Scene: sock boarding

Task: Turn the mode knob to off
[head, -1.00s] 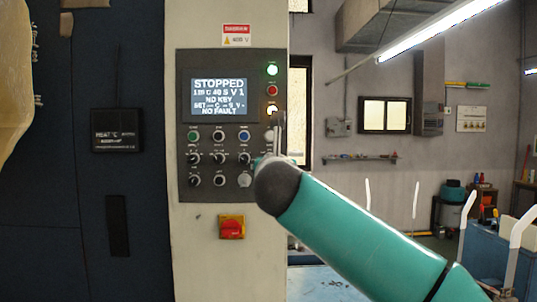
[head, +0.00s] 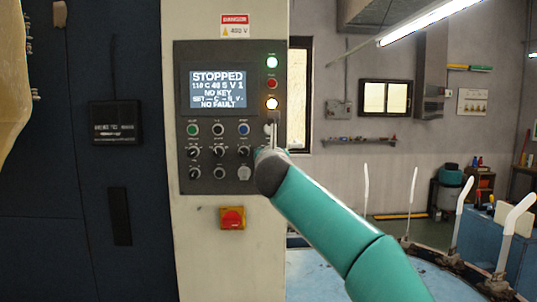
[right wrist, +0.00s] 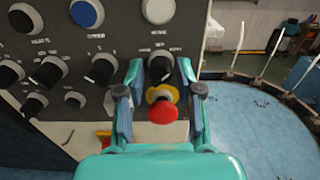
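The grey control panel (head: 179,111) carries rows of black knobs with white pointers; their labels are too small to read, so I cannot tell which is the mode knob. My right gripper (head: 272,143) is at the panel's right edge and hides part of it. In the right wrist view, the right gripper (right wrist: 161,70) is open, with one finger on each side of a black knob (right wrist: 160,68). I cannot tell whether the fingers touch this knob. The screen (head: 217,90) reads STOPPED, NO KEY, NO FAULT. My left gripper is not in view.
A red and yellow switch (head: 232,217) is below the panel.

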